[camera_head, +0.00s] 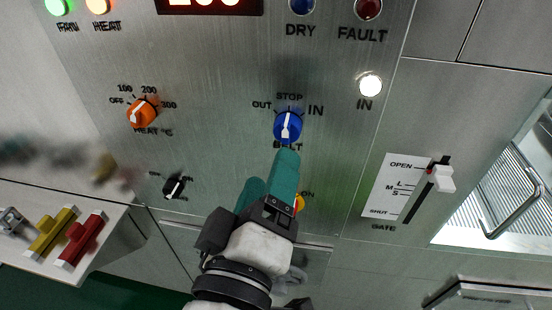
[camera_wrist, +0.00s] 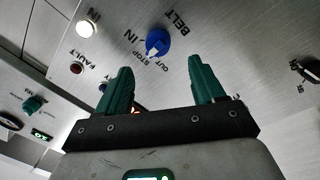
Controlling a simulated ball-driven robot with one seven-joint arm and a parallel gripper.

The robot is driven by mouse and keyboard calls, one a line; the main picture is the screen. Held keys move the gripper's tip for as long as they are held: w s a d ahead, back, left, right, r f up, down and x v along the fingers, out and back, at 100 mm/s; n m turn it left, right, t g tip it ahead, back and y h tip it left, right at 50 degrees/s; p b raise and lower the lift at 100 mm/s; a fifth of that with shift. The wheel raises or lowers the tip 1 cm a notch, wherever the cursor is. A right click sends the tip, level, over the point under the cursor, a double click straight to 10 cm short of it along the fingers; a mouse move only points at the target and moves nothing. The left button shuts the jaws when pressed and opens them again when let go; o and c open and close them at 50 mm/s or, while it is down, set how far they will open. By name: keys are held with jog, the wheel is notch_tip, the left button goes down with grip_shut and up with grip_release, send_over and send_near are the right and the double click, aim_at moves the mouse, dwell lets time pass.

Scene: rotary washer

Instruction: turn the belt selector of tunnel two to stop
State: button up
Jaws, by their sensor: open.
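The belt selector (camera_head: 288,127) is a blue round knob with a white pointer on the grey metal panel. OUT, STOP and IN are printed around its top, with BELT below. Its pointer stands roughly upward, about toward STOP; I cannot tell if it is exactly on the mark. The knob also shows in the wrist view (camera_wrist: 159,41), beyond the fingers and apart from them. My gripper (camera_head: 270,168) has teal fingers spread open and empty, just below the knob in the head view. It shows in the wrist view too (camera_wrist: 155,64). BELT is partly hidden by a finger.
An orange heat knob (camera_head: 141,112) and a small black knob (camera_head: 174,186) are to the left. A gate slider (camera_head: 440,178) is at right, beside an opening with a metal handle (camera_head: 515,215). Yellow and red handles (camera_head: 82,238) stand at lower left. A lit IN lamp (camera_head: 369,84) is at upper right.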

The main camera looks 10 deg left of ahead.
jog(key=shift+s+a+f, duration=0.1)
jog(key=shift+s+a, duration=0.05)
jog(key=shift+s, duration=1.35)
jog(key=w+d+f+m+g+h, duration=0.15)
jog(key=d+f+g, duration=0.35)
jog(key=d+f, duration=0.65)
jog(key=w+d+f+m+g+h, duration=0.1)
jog(key=d+f+m+g, duration=0.3)
jog(key=d+f, duration=0.7)
jog(key=s+d+f+m+g+y, duration=0.2)
jog(key=s+d+f+g, duration=0.2)
jog(key=s+f, duration=0.4)
jog(key=s+d+f+m+g+y, duration=0.2)
jog(key=s+d+f+m+g, duration=0.1)
jog(key=s+d+f, duration=0.3)
jog(key=s+f+g, duration=0.1)
jog(key=s+f, duration=0.1)
jog(key=s, duration=0.2)
jog(key=shift+f+g, duration=0.3)
jog(key=shift+f, duration=0.1)
